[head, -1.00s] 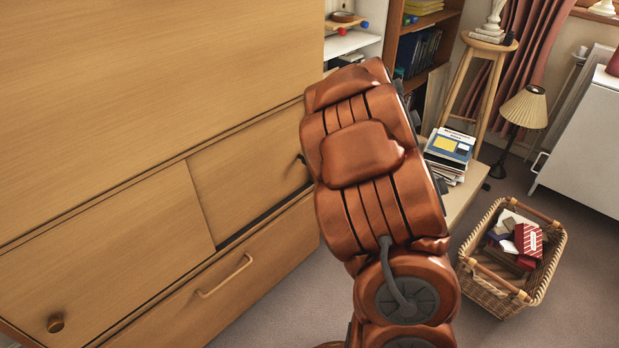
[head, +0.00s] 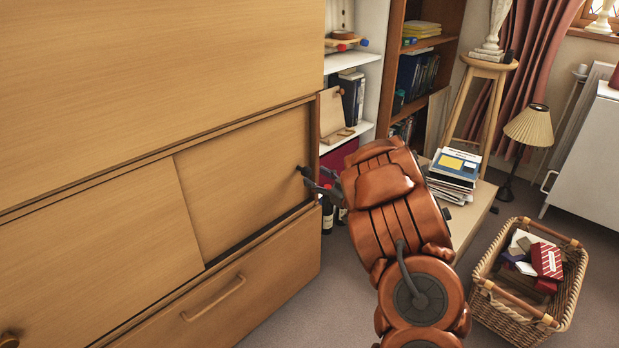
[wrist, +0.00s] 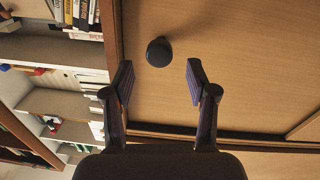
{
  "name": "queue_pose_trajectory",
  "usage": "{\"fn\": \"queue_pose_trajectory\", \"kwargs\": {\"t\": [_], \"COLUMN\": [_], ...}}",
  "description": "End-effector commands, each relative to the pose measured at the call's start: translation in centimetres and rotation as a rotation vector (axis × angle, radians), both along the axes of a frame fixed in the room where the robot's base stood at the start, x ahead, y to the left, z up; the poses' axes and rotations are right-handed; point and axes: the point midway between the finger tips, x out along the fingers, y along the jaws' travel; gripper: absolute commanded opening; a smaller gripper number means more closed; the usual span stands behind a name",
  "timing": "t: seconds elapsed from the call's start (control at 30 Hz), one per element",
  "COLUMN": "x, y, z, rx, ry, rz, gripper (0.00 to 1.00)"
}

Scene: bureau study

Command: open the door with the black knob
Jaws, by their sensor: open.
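The wooden door panel (head: 245,170) with the black knob is the right one of two panels under the large upper board. It looks set back behind the left panel, with a dark strip along its lower edge. In the wrist view, the round black knob (wrist: 159,52) stands out from the wood (wrist: 240,65), just beyond the fingertips and roughly centred between them. My gripper (wrist: 158,80) is open and empty, its two fingers apart and not touching the knob. In the head view, my gripper (head: 321,184) is at the panel's right edge, where dark fingers and knob are hard to separate.
The left panel (head: 100,235) has a brown knob (head: 8,340). A drawer front with a wooden handle (head: 213,298) lies below. Bottles (head: 328,213) and open shelves (head: 352,55) stand right of the cabinet. A wicker basket (head: 525,320) and a low table (head: 470,212) are to the right.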

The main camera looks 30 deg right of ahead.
Motion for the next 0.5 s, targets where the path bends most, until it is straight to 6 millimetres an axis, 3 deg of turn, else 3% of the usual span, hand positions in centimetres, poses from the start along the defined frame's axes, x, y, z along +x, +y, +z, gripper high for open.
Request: {"fn": "queue_pose_trajectory", "kwargs": {"t": [0.23,0.5], "x": [3.0,3.9], "y": [0.6,0.7], "z": [-0.2,0.0], "rx": [0.000,0.000], "ry": [0.000,0.001], "rz": [-0.001,-0.002], "gripper": [0.57,0.57]}}
